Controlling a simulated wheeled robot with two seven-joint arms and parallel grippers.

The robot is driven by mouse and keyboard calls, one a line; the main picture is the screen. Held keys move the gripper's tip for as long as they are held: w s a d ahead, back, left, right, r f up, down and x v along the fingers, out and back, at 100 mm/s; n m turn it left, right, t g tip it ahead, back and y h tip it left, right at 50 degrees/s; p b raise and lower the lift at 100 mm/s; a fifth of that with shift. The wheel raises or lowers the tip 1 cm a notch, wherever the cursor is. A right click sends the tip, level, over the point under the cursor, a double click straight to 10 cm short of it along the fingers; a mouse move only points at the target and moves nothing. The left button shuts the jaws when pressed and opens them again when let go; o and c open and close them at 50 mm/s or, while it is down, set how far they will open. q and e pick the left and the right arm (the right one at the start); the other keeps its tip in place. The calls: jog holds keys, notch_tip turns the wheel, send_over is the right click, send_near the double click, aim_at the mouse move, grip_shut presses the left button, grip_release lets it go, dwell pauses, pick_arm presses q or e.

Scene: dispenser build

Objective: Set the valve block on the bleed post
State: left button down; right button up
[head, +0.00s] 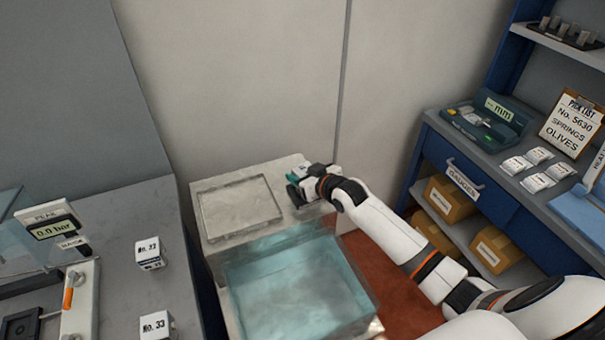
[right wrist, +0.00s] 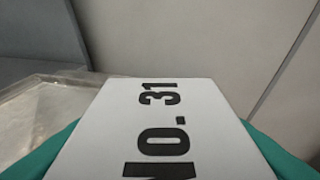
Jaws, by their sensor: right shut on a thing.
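A white block marked "No. 31" (right wrist: 160,130) fills the lower middle of the right wrist view. It sits between the teal finger pads of my right gripper (head: 298,181), which is shut on it. In the head view the gripper is over the back right corner of the pale bench, beside the shallow clear tray; only a small part of the block shows there. I cannot make out a bleed post in either view; it may be hidden behind the gripper or block. My left gripper is not in view.
The shallow tray (head: 203,213) lies left of the gripper. A clear tank of bluish water (head: 365,292) stands in front. Blue shelving (head: 430,147) is at right.

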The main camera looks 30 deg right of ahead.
jog(key=shift+f+b, duration=0.35)
jog(key=shift+f, duration=0.05)
jog(key=o, duration=1.1)
jog(key=shift+s+f, duration=0.1)
jog(key=shift+f, duration=0.05)
jog(key=shift+s+d+r+p, duration=0.1)
jog(key=shift+s+r+p, duration=0.3)
jog(key=shift+p, duration=0.4)
jog(key=p+v, duration=0.4)
jog(key=shift+s+r, duration=0.15)
jog(key=shift+s, duration=0.2)
jog(key=p+v, duration=0.2)
jog(key=v, duration=0.1)
jog(key=shift+p, duration=0.3)
jog(key=shift+p+v, duration=0.65)
jog(key=shift+v, duration=0.45)
jog(key=shift+s, duration=0.1)
